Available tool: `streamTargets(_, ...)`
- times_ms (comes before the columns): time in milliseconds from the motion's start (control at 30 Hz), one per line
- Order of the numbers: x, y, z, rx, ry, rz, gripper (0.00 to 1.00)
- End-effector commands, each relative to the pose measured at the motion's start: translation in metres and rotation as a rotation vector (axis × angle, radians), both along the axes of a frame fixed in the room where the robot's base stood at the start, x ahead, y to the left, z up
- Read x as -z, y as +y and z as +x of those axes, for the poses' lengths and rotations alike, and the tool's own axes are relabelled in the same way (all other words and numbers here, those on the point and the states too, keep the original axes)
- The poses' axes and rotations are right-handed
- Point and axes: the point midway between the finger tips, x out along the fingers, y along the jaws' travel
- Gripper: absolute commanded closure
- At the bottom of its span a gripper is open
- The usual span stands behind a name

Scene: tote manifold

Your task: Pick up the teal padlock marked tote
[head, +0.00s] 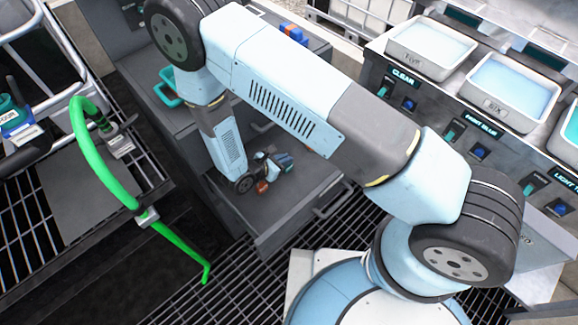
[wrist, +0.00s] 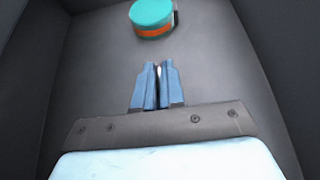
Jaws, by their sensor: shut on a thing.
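In the wrist view my gripper (wrist: 157,72) points into a grey drawer, its blue fingers closed around a thin pale sliver (wrist: 158,71). What the sliver belongs to cannot be told. Ahead of the fingertips, apart from them, is a round teal thing with an orange band (wrist: 152,14). No lettering shows on it, so I cannot tell whether it is the padlock. In the head view my gripper (head: 271,165) is low in the open drawer (head: 300,203), partly hidden by my arm. A small red-brown patch (head: 262,187) shows beside it.
A teal loop (head: 168,94) is on the grey cabinet. At the far left is a blue and teal labelled thing (head: 15,118). A bright green hose (head: 95,160) arches over the left bench. Labelled trays of blue liquid (head: 508,90) stand on the right panel.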

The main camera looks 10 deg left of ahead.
Motion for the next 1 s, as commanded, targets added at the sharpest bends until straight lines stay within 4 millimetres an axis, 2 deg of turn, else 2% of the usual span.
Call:
streamTargets(267, -0.002, 0.0, 0.0, 0.0, -0.001, 0.001, 1.0)
streamTargets(433, -0.014, 0.0, 0.0, 0.001, 0.0, 0.0, 1.0)
streamTargets(667, -0.012, 0.027, -0.032, -0.002, 0.001, 0.001, 1.0)
streamTargets(1000, -0.076, 0.026, -0.03, 0.002, -0.002, 0.003, 1.0)
